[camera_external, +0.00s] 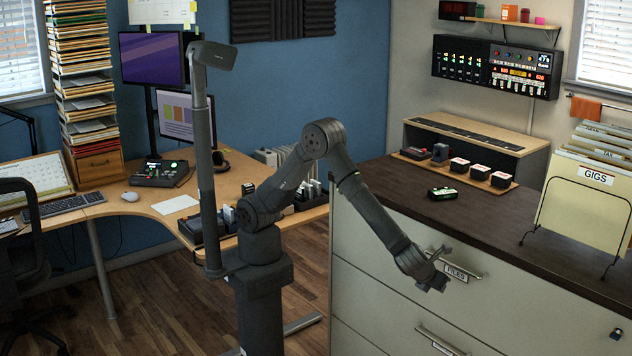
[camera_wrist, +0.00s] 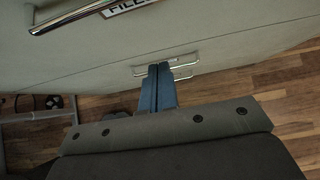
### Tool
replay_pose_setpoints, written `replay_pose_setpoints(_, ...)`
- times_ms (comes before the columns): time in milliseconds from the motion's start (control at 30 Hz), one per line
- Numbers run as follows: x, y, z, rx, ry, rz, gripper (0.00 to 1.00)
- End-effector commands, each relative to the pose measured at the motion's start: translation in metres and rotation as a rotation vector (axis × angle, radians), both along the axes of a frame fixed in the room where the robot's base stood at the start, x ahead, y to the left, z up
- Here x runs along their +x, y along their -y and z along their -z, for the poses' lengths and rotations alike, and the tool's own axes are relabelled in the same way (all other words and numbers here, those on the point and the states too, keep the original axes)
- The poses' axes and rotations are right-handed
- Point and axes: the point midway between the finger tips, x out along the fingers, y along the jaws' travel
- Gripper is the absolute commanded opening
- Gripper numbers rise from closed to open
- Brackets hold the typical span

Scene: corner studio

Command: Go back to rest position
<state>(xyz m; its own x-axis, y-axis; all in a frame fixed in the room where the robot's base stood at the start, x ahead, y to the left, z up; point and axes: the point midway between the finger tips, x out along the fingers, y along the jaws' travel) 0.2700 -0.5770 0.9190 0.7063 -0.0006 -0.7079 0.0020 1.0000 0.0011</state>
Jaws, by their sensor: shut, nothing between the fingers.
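My gripper (camera_external: 440,268) is in front of the cream filing cabinet (camera_external: 378,250), close to the upper drawer's handle (camera_external: 460,265) and its "FILES" label (camera_external: 456,273). In the wrist view my gripper (camera_wrist: 159,68) shows its two fingers together with nothing between them. They point toward the cabinet front (camera_wrist: 230,30), near the lower drawer handle (camera_wrist: 182,66). The upper handle (camera_wrist: 75,17) is at the top left of that view. I cannot tell whether the fingers touch the cabinet. My arm is bent, with the elbow high and the forearm reaching down to the right.
A wooden desk (camera_external: 150,205) stands behind my arm at left, with an office chair (camera_external: 30,250). Wood floor (camera_external: 150,300) is open between them.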

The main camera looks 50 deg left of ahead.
Motion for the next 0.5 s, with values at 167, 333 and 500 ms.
replay_pose_setpoints(167,0.026,0.000,0.027,0.002,-0.001,-0.001,0.00)
replay_pose_setpoints(333,0.049,-0.001,0.050,0.002,-0.001,-0.002,0.00)
replay_pose_setpoints(500,0.073,0.000,0.053,-0.001,0.000,-0.003,0.00)
